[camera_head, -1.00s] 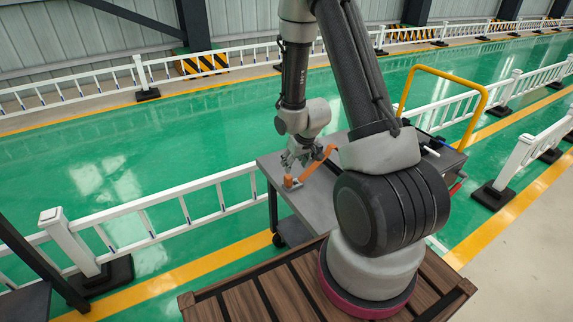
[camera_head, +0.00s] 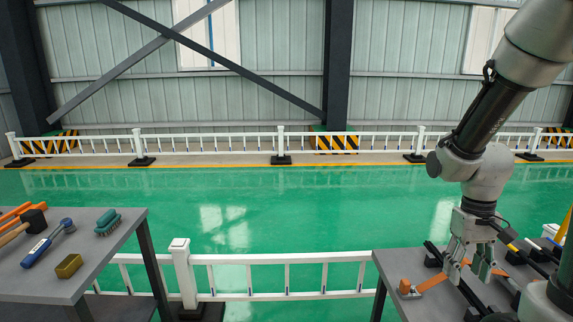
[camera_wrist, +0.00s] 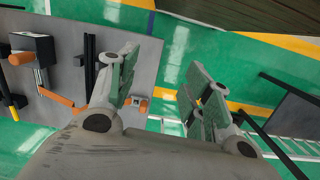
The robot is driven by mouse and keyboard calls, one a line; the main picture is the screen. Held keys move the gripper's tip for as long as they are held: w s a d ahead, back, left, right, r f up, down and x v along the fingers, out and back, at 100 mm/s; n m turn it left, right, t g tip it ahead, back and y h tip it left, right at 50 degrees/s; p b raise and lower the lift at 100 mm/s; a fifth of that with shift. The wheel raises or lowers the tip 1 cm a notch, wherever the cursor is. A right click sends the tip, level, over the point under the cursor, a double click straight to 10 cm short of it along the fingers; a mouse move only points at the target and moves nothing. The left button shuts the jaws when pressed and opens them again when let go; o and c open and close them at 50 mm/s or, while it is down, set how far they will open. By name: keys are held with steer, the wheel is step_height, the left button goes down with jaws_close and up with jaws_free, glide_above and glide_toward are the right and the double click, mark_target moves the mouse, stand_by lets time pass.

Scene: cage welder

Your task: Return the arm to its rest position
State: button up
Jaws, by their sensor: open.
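My gripper (camera_head: 468,272) hangs fingers down at the right of the head view, low over the right grey table (camera_head: 392,268). It is open, and in the wrist view (camera_wrist: 165,92) nothing shows between its two green-padded fingers. My arm reaches up and out of the picture at the upper right.
Black bars (camera_head: 470,292) and other parts lie on the right table. At the left, another grey table (camera_head: 105,262) holds a blue-handled tool (camera_head: 46,246), a green brush (camera_head: 108,222), a yellow block (camera_head: 69,266) and a black-headed hammer (camera_head: 32,222). A white railing (camera_head: 280,258) runs between the tables.

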steer(key=s+a+r+t, duration=0.1)
steer(key=s+r+t, duration=0.2)
steer(key=r, duration=0.5)
steer(key=s+a+r+t, duration=0.2)
steer(key=s+r, duration=0.2)
steer(key=r, duration=0.5)
steer(key=shift+s+a+r+n+t, duration=0.2)
steer(key=shift+s+n+t, duration=0.1)
steer(key=shift+s+t, duration=0.1)
steer(key=shift+d, duration=0.15)
